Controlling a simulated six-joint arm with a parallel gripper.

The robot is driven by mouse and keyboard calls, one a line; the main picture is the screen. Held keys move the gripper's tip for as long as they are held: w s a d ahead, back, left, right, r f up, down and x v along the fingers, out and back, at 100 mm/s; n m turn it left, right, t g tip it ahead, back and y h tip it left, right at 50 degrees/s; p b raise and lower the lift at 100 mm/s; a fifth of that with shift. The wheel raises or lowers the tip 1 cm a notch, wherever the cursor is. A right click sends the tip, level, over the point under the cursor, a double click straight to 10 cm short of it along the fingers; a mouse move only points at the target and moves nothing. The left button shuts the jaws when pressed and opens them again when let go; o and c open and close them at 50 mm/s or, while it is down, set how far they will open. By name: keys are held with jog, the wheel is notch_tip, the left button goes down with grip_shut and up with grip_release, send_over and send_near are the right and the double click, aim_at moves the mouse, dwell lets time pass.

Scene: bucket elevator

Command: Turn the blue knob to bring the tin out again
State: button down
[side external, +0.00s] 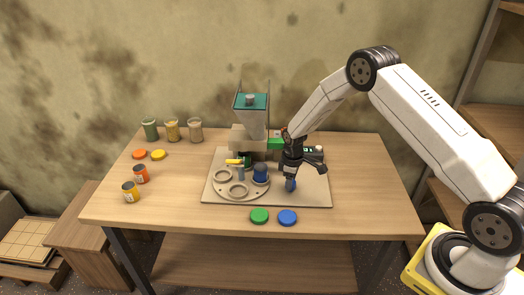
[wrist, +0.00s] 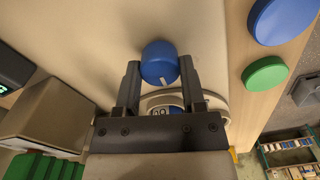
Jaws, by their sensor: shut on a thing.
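The blue knob (wrist: 160,63) has a white mark on its edge and sits between my gripper's fingertips in the wrist view. My gripper (wrist: 160,74) is shut on it from above. In the side view the knob (side external: 291,186) shows just below my gripper (side external: 291,178), on the right part of the beige board. A dark blue tin (side external: 261,173) stands at the right of the round grey plate (side external: 240,186). A blue-labelled tin (wrist: 166,108) in a pale ring also shows behind my fingers in the wrist view, partly hidden.
A teal-rimmed hopper (side external: 250,112) stands behind the plate. Green (side external: 259,216) and blue (side external: 288,217) lids lie at the table's front. Several jars (side external: 172,131), two small lids (side external: 158,154) and two small jars (side external: 131,192) stand or lie at left. The table's right end is clear.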

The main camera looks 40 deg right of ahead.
jog(key=m, duration=0.8)
jog(key=shift+m, duration=0.4)
jog(key=m, duration=0.4)
jog(key=shift+m, duration=2.2)
jog(key=shift+c, duration=0.9)
grip_release()
jog(key=shift+r, duration=0.15)
